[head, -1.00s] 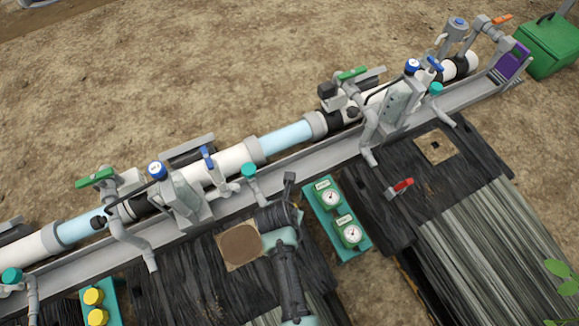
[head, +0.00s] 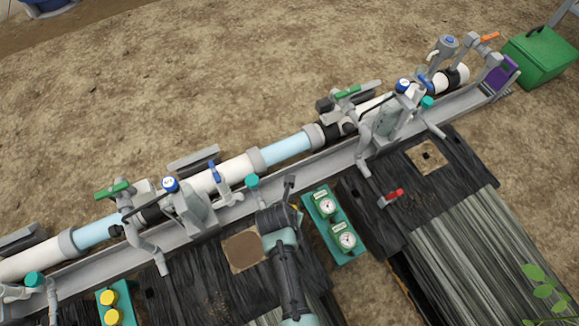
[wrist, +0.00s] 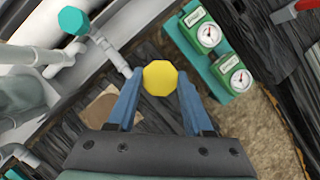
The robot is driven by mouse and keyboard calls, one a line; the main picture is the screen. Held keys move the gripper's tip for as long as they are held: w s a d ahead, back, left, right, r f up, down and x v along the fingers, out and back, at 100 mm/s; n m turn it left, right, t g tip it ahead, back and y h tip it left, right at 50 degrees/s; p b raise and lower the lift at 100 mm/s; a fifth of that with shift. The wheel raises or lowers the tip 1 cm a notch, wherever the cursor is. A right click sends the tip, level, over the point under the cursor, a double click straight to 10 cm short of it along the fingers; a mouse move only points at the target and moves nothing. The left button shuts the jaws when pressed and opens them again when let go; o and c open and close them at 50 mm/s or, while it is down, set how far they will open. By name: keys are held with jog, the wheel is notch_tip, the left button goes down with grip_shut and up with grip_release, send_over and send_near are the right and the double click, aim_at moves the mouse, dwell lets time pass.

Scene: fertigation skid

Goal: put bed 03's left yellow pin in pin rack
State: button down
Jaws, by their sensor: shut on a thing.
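My gripper (wrist: 160,88) shows in the wrist view with its two blue fingers shut on a yellow pin (wrist: 160,78). Only the pin's round, many-sided yellow head shows; its lower part is hidden. In the head view my arm reaches over the black bed cover beside the gauge block, and it hides the fingers and the pin. Two yellow round heads (head: 110,307) sit on a teal block (head: 128,300) at the lower left of the head view. I cannot tell which thing is the pin rack.
A teal block with two green gauges (head: 327,206) stands right of my arm, also in the wrist view (wrist: 209,36). A green box (head: 540,55) stands far right.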

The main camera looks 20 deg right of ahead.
notch_tip(320, 180, up, 16)
jog(key=p, duration=1.7)
